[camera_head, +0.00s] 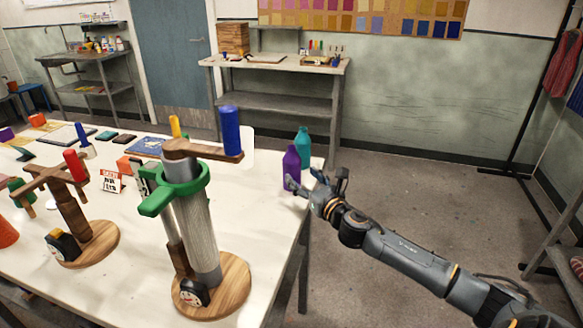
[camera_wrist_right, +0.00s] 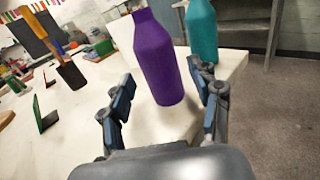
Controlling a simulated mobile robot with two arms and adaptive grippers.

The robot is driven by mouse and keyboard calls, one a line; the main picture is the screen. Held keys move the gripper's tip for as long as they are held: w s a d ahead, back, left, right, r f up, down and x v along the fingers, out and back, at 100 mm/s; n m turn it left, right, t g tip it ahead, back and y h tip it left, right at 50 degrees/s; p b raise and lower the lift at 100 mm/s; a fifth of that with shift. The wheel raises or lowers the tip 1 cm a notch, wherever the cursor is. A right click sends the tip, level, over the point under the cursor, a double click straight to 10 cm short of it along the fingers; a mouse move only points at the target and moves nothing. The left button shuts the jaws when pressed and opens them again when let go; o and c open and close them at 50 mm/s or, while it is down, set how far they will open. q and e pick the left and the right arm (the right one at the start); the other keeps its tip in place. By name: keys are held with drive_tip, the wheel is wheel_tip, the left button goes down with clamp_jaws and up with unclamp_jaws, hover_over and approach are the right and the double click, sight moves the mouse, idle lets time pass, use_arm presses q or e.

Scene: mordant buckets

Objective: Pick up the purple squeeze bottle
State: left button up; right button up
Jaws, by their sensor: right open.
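The purple squeeze bottle (camera_head: 291,168) stands upright near the right edge of the white table (camera_head: 120,228). My right gripper (camera_head: 314,184) is open just to its right in the head view, and a finger overlaps the bottle's lower part there. In the right wrist view the purple bottle (camera_wrist_right: 160,58) is ahead of the open fingers (camera_wrist_right: 165,100), its lower end close to the gap between them. I cannot tell whether a finger touches it. My left gripper is not in view.
A teal bottle (camera_head: 302,146) stands close behind the purple one, and also shows in the wrist view (camera_wrist_right: 201,32). A wooden-based stand with a green clamp (camera_head: 180,190) and a blue cylinder (camera_head: 231,130) rises to the left. Open floor (camera_head: 400,190) lies right of the table.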

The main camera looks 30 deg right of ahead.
sight(297, 173)
drive_tip(key=w, duration=0.4)
drive_tip(key=shift+w+d+f, duration=0.15)
drive_tip(key=shift+w+f, duration=0.05)
drive_tip(key=shift+f, duration=0.05)
drive_tip(key=shift+w, duration=0.25)
drive_tip(key=shift+w+r+p, duration=0.1)
drive_tip(key=shift+w+p, duration=0.2)
drive_tip(key=shift+w, duration=0.4)
drive_tip(key=shift+w+f, duration=0.2)
drive_tip(key=shift+w, duration=1.65)
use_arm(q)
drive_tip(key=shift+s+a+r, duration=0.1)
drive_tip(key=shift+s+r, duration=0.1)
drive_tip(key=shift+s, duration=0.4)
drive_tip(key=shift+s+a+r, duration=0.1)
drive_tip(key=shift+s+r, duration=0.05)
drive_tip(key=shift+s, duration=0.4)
use_arm(e)
clamp_jaws()
